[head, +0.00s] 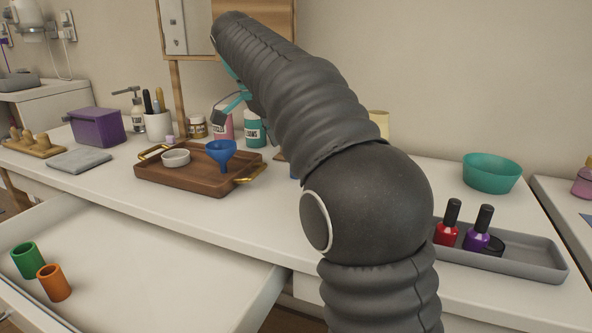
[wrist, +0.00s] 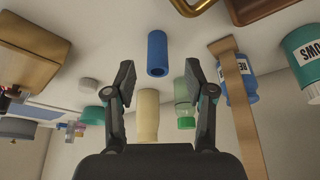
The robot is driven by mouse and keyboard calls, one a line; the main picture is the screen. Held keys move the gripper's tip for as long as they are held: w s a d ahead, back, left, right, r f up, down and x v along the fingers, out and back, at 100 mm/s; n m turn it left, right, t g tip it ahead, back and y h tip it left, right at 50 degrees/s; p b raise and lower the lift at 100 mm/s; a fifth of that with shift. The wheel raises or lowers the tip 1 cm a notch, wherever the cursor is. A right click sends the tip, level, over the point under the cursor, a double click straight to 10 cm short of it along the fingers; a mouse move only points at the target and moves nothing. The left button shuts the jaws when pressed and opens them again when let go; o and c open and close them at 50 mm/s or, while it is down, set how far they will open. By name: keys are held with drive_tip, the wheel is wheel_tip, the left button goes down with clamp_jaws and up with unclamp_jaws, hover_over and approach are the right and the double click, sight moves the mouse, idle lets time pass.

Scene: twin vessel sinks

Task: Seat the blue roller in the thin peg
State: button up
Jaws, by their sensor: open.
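The blue roller (wrist: 157,54) is a short hollow tube in the wrist view. It stands beyond the fingertips of my gripper (wrist: 159,80), roughly centred between them. My gripper is open and empty, with a finger on each side and a gap to the roller. In the head view my arm hides most of the gripper area, and I cannot make out the roller for sure. A wooden peg board (head: 33,150) with several pale pegs sits at the far left of the counter. Which peg is the thin one is hard to tell at this size.
A brown tray (head: 190,184) holds a white bowl (head: 176,157) and a blue funnel (head: 221,153). A grey cloth (head: 80,160) and purple box (head: 97,127) lie left. Green (head: 27,260) and orange (head: 53,282) rollers stand in the open drawer. A wooden post (wrist: 236,90) and bottles are near my gripper.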

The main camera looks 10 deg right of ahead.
drive_tip(key=shift+d+b+x, duration=0.2)
drive_tip(key=shift+b+x, duration=0.2)
drive_tip(key=shift+x, duration=1.35)
drive_tip(key=shift+d+b+x, duration=0.15)
drive_tip(key=shift+b+x, duration=0.25)
drive_tip(key=shift+x, duration=1.3)
drive_tip(key=shift+r, duration=0.1)
drive_tip(key=c, duration=0.9)
drive_tip(key=shift+r, duration=0.15)
